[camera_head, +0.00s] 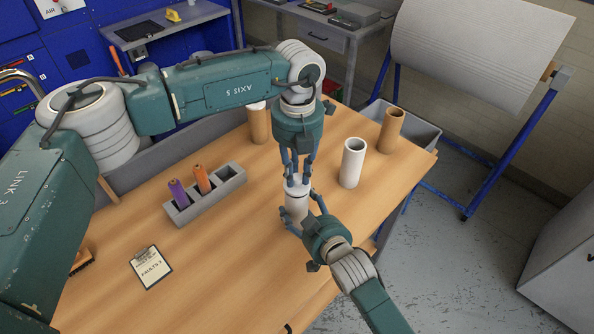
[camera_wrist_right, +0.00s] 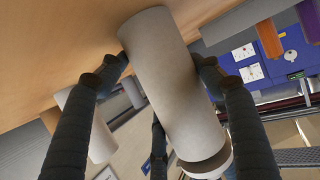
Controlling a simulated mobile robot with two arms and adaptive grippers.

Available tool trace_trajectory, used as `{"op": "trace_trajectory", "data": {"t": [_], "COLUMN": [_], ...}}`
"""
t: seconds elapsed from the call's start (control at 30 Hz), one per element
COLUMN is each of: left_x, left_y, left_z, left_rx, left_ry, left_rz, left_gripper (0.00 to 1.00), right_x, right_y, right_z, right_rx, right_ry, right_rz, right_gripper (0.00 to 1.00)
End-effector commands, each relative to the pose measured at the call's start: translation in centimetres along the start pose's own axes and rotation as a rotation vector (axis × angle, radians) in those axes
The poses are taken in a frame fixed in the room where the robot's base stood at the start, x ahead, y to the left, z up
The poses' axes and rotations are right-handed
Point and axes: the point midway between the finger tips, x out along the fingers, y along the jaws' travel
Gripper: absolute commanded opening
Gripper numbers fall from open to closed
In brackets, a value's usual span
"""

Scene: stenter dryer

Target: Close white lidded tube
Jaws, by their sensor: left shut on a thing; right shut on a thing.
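The white lidded tube (camera_head: 296,211) stands upright on the wooden table in the head view. My right gripper (camera_head: 298,218) reaches in from the lower right and is shut around its body. Its white lid (camera_head: 297,186) is at the top, and my left gripper (camera_head: 297,178), pointing down from above, is shut on it. A dark line shows between lid and body. In the right wrist view the tube (camera_wrist_right: 165,80) lies between my right fingers, and a dark band separates it from the lid (camera_wrist_right: 212,167). Whether the lid is fully seated I cannot tell.
An open white tube (camera_head: 352,163) and a brown tube (camera_head: 391,131) stand to the right. Another brown tube (camera_head: 258,125) with a white top stands behind. A grey rack (camera_head: 208,199) holds a purple and an orange item. A clipboard (camera_head: 151,267) lies at front left.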

Motion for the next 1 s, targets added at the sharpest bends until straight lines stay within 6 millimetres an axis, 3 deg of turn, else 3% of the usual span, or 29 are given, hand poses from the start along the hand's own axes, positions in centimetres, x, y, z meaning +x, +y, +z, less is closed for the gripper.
{"op": "trace_trajectory", "data": {"t": [0.87, 0.9, 1.0], "left_x": [1.3, 1.4, 1.4], "left_y": [0.0, 0.0, 0.0], "left_z": [0.0, 0.0, 0.0], "left_rx": [0.002, 0.002, 0.002], "left_ry": [0.0, 0.0, 0.0], "left_rz": [0.001, 0.002, 0.002], "left_gripper": [0.09, 0.22, 0.42], "right_x": [0.0, 0.0, 0.0], "right_y": [0.0, 0.0, 0.0], "right_z": [-0.1, -0.1, -0.1], "right_rx": [0.0, 0.0, 0.0], "right_ry": [0.001, 0.001, 0.001], "right_rz": [0.0, 0.0, 0.0], "right_gripper": [0.17, 0.17, 0.17]}}
